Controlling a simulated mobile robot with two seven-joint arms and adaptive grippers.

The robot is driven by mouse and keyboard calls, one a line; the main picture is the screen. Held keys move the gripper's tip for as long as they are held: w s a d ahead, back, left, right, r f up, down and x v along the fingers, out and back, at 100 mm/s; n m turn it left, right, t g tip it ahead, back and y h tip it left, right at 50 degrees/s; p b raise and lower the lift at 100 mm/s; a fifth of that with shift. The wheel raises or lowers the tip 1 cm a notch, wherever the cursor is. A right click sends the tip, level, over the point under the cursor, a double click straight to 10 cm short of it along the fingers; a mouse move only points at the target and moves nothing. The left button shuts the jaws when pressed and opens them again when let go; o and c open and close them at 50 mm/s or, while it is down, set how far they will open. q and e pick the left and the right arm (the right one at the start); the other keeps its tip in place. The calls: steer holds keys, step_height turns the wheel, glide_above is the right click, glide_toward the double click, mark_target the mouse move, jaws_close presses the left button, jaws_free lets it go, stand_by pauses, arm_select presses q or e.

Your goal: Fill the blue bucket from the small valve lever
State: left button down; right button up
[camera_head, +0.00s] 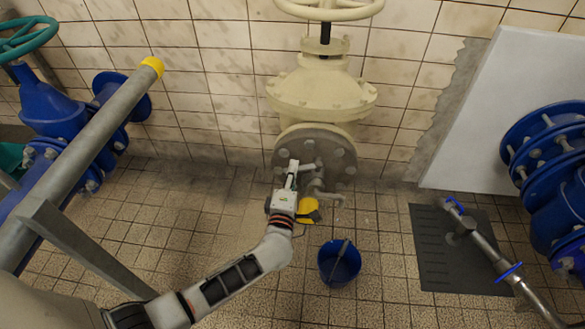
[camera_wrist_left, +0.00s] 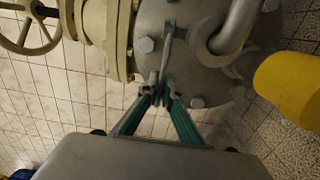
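The blue bucket (camera_head: 326,267) stands on the tiled floor in the head view, in front of the flanged pipe end and a little right of my left gripper. Its inside is dark, so I cannot tell if it holds water. The small valve lever (camera_wrist_left: 168,52) is a thin grey bar on the round flange in the wrist view. My left gripper (camera_head: 291,170) is up at the flange. Its green fingers (camera_wrist_left: 162,94) converge on the lower end of the lever and appear shut on it. My right gripper is not in view.
The grey flange (camera_head: 345,160) carries a bent spout (camera_head: 330,197) above and left of the bucket. A yellow piece (camera_head: 308,213) lies close beside my left gripper. A cream valve (camera_head: 320,90) rises behind. Blue pipework stands at both sides. Floor around the bucket is clear.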

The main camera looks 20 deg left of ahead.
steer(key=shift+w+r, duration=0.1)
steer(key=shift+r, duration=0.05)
arm_select(q)
steer(key=c, duration=2.2)
jaws_free()
steer(key=shift+c, duration=0.2)
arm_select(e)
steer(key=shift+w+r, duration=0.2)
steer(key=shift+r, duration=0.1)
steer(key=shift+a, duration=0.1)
